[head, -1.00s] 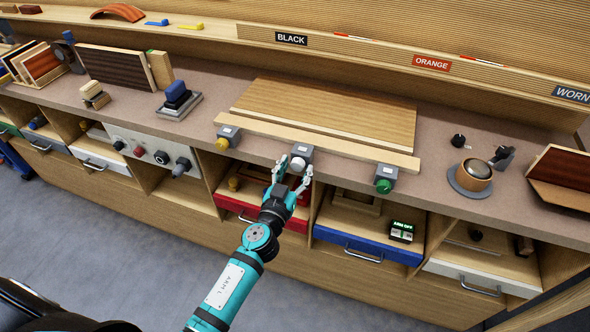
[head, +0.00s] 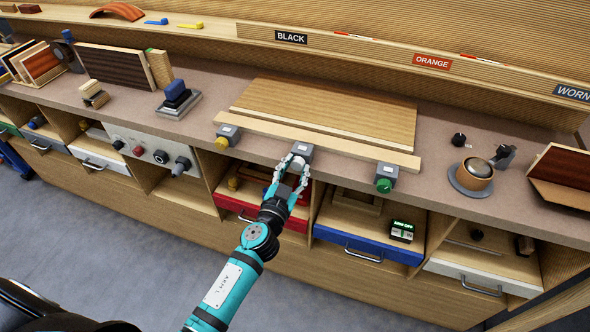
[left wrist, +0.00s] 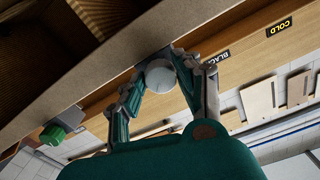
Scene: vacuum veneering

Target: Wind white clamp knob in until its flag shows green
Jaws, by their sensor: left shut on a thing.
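The white clamp knob (left wrist: 159,77) shows in the left wrist view as a pale round knob between my left gripper's fingers. My left gripper (left wrist: 163,80) is shut on it, one finger on each side. In the head view, my left gripper (head: 295,167) reaches up to the middle grey clamp block (head: 303,149) at the bench's front edge, and its fingers mostly hide the knob. I cannot make out the clamp's flag or its colour in either view. My right gripper is not in view.
A yellow-knobbed clamp (head: 226,137) stands to the left and a green-knobbed clamp (head: 385,179) to the right along the wooden bar (head: 345,149). A veneered panel (head: 330,108) lies behind it. An open red drawer (head: 235,205) and a blue drawer (head: 345,240) sit below.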

